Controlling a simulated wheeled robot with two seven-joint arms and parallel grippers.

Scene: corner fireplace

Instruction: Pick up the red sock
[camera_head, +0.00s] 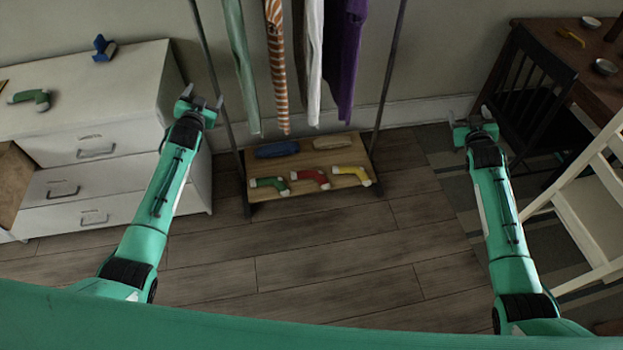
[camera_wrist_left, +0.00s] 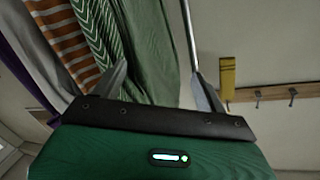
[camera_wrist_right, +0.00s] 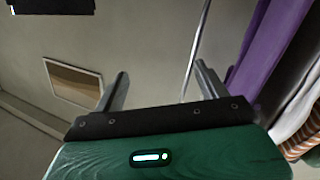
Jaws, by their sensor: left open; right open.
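The red sock (camera_head: 310,179) lies on the low wooden shelf (camera_head: 320,158) of the clothes rack in the head view. It has pale ends and lies between a green sock (camera_head: 269,184) and a yellow sock (camera_head: 352,174). My left gripper (camera_head: 201,101) is open and empty, up and to the left of the sock, near the white dresser. My right gripper (camera_head: 472,117) is open and empty, up and to the right of it. Both are well apart from the sock. Open fingers show in the left wrist view (camera_wrist_left: 160,82) and right wrist view (camera_wrist_right: 160,88); neither shows the sock.
Clothes (camera_head: 345,55) hang above the shelf between the rack's dark poles. A blue folded item (camera_head: 277,149) and a beige one (camera_head: 332,141) lie behind the socks. A white dresser (camera_head: 130,95) stands left; a dark chair (camera_head: 535,100) stands right. The floor in front is clear.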

